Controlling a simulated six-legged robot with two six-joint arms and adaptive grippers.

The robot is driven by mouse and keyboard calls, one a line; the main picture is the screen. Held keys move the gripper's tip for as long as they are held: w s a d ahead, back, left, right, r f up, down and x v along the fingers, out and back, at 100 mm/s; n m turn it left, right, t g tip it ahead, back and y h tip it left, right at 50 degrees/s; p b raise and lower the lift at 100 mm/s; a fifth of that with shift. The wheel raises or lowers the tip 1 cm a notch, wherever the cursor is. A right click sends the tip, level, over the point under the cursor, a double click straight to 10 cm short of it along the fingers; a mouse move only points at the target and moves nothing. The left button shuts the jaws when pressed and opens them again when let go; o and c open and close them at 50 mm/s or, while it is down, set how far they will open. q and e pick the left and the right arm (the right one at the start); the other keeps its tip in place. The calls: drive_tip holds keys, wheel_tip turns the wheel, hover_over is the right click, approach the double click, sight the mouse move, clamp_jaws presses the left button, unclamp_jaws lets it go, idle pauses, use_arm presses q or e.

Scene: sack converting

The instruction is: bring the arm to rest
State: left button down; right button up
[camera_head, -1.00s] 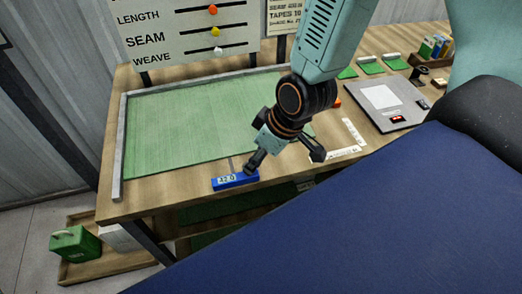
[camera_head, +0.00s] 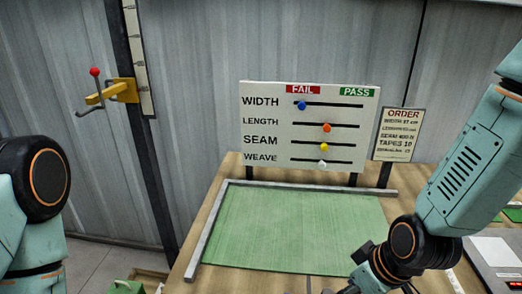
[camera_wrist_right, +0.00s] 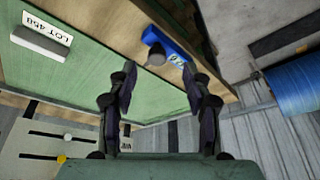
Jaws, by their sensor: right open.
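My right gripper (camera_head: 376,284) is at the lower edge of the head view, over the front right part of the green mat (camera_head: 285,228); its fingertips are partly cut off there. In the right wrist view its two fingers (camera_wrist_right: 158,92) are spread apart with nothing between them. A blue gauge (camera_wrist_right: 166,46) with a small display lies at the bench edge beyond the fingertips. Whether the fingers touch it cannot be told, but no grip shows. My left arm shows at the left of the head view; its gripper is out of the frame.
A slider board (camera_head: 310,125) stands behind the mat, its blue knob (camera_head: 302,105) near the FAIL side. An order sign (camera_head: 398,134) stands beside it. A yellow bracket (camera_head: 122,90) with a red-tipped lever is at left. A blue roll (camera_wrist_right: 297,84) shows in the wrist view.

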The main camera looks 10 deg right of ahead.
drive_tip(key=s+f+m+g+h+b, duration=0.1)
drive_tip(key=s+f+m+b, duration=0.2)
drive_tip(key=s+f, duration=0.7)
drive_tip(key=s+d+f+m+g+h+b, duration=0.1)
drive_tip(key=s+f+b, duration=0.7)
drive_tip(key=f, duration=1)
drive_tip(key=shift+s+f+m+g+b, duration=0.3)
drive_tip(key=shift+s+f+m+g, duration=0.1)
drive_tip(key=shift+s+m+g, duration=0.6)
drive_tip(key=shift+w, duration=0.15)
